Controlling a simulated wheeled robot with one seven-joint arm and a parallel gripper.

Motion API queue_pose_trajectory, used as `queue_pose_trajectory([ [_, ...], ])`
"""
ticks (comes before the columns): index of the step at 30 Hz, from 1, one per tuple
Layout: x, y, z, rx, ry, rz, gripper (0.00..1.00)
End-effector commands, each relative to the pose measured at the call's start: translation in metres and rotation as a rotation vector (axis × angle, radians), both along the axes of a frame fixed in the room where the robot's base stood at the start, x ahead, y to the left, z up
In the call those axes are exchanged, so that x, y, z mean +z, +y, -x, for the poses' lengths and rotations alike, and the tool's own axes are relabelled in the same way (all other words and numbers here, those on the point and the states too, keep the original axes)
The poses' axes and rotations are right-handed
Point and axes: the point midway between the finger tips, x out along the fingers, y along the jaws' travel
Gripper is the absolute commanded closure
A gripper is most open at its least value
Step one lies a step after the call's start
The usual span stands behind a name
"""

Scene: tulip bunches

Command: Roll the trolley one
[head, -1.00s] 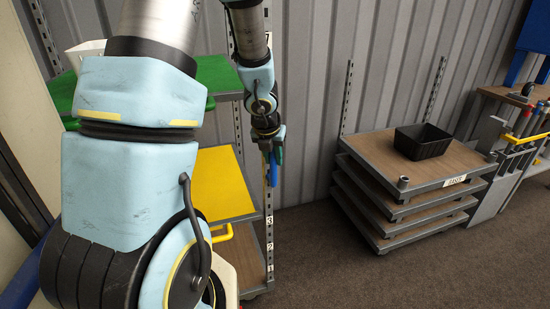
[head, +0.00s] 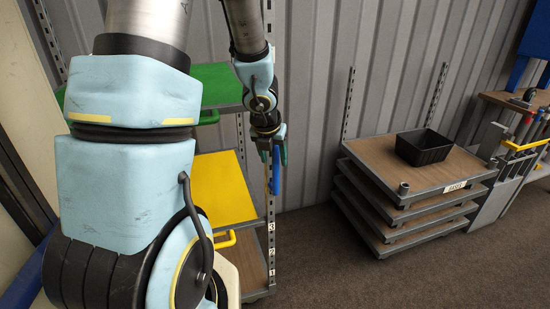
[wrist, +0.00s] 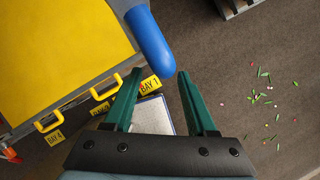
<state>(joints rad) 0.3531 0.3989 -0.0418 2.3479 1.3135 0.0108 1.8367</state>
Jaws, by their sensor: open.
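A shelved unit with a green top (head: 218,84), a yellow shelf (head: 222,188) and yellow handles (head: 224,240) stands at the left, partly hidden by my arm. I cannot tell which part is trolley one. My gripper (head: 270,155) is open and empty in front of the unit's right side, green fingers pointing down. A blue bar (head: 276,172) hangs close to the fingers. In the wrist view the fingers (wrist: 160,74) stand apart, with the bar's rounded blue end (wrist: 150,42) just beyond them. The yellow surface (wrist: 60,50) lies left of it, near a "BAY 1" label (wrist: 149,84).
A stack of low wooden platforms (head: 372,205) with a black bin (head: 424,147) stands at the right. A tool bench (head: 518,98) is at the far right. Petals and leaves (wrist: 265,98) lie on the floor. The dark floor (head: 335,275) between unit and stack is clear.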

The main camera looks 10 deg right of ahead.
Motion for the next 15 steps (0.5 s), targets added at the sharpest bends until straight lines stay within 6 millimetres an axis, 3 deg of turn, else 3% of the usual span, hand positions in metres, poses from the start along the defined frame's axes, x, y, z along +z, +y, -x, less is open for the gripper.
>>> queue_pose_trajectory([
  [1,0.018,0.001,0.003,0.0,-0.002,0.001,0.43],
  [6,0.041,0.006,0.013,0.0,-0.001,0.002,0.43],
  [15,0.054,0.009,0.02,0.0,-0.001,0.001,0.43],
])
